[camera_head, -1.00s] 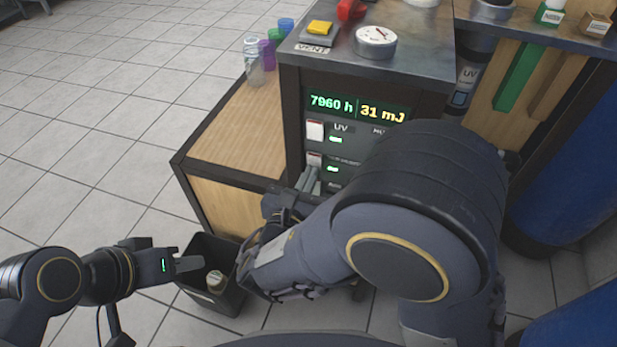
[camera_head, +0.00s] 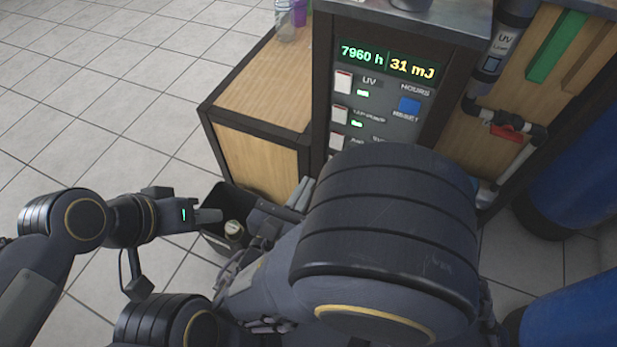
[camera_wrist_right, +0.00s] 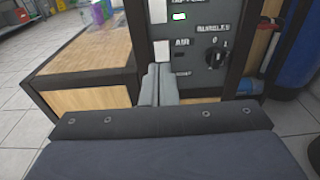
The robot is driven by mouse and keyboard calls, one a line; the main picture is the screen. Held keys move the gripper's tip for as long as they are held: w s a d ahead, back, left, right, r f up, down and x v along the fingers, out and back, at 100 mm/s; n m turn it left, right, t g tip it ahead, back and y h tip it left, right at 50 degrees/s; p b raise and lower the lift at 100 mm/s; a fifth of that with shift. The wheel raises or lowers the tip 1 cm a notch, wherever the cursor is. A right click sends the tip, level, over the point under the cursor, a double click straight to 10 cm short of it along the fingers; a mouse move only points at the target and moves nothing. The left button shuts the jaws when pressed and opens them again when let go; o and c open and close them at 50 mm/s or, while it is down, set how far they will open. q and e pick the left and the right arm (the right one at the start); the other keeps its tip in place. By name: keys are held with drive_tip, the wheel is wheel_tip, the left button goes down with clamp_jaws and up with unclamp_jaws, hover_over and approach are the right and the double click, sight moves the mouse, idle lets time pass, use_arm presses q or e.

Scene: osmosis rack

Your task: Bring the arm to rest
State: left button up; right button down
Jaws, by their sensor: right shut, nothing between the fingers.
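My right arm fills the lower middle of the head view. Its gripper (camera_head: 301,190) is partly hidden by the arm and sits in front of the lower part of the control panel (camera_head: 383,95). In the right wrist view the right gripper (camera_wrist_right: 158,84) has its two grey fingers together with nothing between them. They point toward the panel's lower part, beside the AIR label and a black knob (camera_wrist_right: 215,56).
A wooden cabinet (camera_head: 262,88) stands left of the panel. Blue tanks (camera_head: 580,165) and white piping (camera_head: 515,165) are at the right. Tiled floor at the left is free.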

idle(0.5)
drive_tip(key=d+f+m+g+h, duration=0.1)
drive_tip(key=d+m+g+h, duration=0.2)
drive_tip(key=d+m+g, duration=1.2)
drive_tip(key=s+d+m+y, duration=0.8)
drive_tip(key=d+m+y, duration=0.1)
drive_tip(key=m, duration=0.3)
wheel_tip(320, 180, up, 34)
drive_tip(key=m+t+y+p, duration=0.3)
drive_tip(key=m+p, duration=0.4)
drive_tip(key=p, duration=2.3)
drive_tip(key=shift+w+d+f+t+p, duration=0.25)
drive_tip(key=shift+t+p, duration=0.1)
drive_tip(key=shift+t, duration=0.35)
